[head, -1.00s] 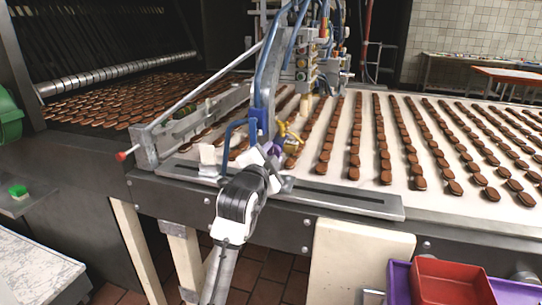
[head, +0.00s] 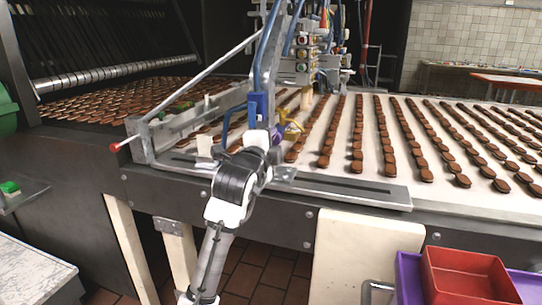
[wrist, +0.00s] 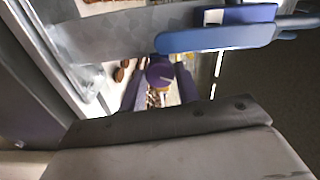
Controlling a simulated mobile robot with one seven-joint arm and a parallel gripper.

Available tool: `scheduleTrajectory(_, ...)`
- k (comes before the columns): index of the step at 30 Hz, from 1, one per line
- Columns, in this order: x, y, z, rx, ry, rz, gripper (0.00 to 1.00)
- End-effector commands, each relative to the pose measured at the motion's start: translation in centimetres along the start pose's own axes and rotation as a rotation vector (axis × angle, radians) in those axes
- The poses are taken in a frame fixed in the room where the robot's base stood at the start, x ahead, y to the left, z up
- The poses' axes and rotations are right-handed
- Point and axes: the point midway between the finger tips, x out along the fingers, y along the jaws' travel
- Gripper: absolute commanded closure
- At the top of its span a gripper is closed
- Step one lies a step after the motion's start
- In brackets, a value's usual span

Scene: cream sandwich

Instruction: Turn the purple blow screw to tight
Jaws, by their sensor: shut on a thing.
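The purple blow screw (wrist: 160,72) is a round purple knob, lying between the two dark finger shapes of my gripper (wrist: 160,88) in the wrist view. In the head view a small bit of the purple screw (head: 277,136) shows next to a yellow part, mostly hidden by my gripper (head: 268,142). My gripper is shut on the screw. The fingertips are small and partly covered in the head view, so the exact contact and the screw's turn angle cannot be told.
A blue bracket (head: 257,105) stands just behind my gripper; its blue handle (wrist: 215,38) crosses the wrist view. Rows of brown biscuits lie on the white conveyor (head: 340,150). A metal rail (head: 335,188) runs along the front edge. A red bin (head: 470,275) is at lower right.

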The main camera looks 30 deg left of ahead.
Motion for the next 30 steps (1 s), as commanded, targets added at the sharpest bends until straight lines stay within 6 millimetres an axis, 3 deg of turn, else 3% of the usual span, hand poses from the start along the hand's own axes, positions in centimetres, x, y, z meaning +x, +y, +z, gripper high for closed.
scheduleTrajectory(30, -0.02, 0.12, 0.07, 0.920, -0.001, 0.004, 0.91)
